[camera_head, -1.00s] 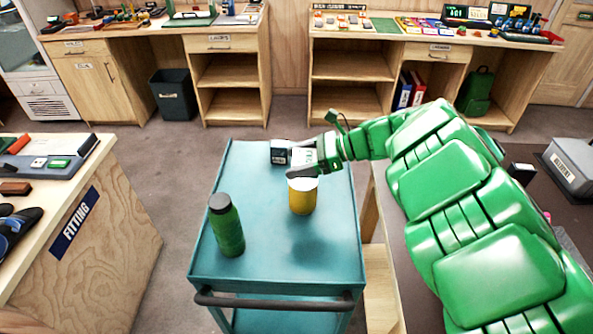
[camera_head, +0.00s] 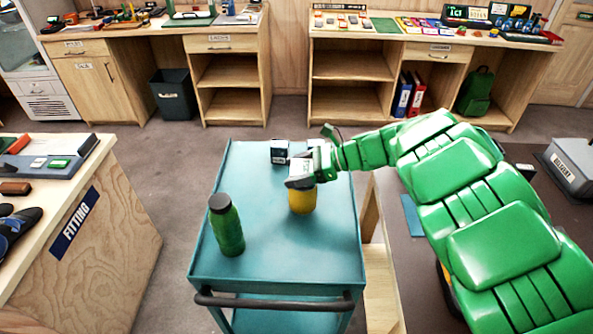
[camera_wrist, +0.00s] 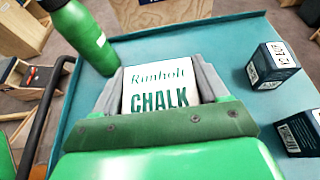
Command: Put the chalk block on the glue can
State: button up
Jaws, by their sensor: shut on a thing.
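The white chalk block (camera_wrist: 162,88), printed "Runholt CHALK", is between the fingers of my gripper (camera_wrist: 160,84) in the wrist view. My gripper (camera_head: 304,172) is shut on it, and in the head view they are right over the top of the yellow glue can (camera_head: 302,201). The can stands upright on the teal cart. Its top is covered by the gripper, so I cannot tell whether the block touches it. The can is hidden in the wrist view.
A green bottle (camera_head: 227,228) stands upright at the left of the teal cart top (camera_head: 275,262). A dark labelled box (camera_head: 279,151) is at the back. The wrist view shows a second dark box (camera_wrist: 300,133) at right. The cart's front middle is clear.

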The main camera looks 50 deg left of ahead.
jog(key=shift+f, duration=0.2)
jog(key=o, duration=1.1)
jog(key=shift+c, duration=0.2)
jog(key=v, duration=1.2)
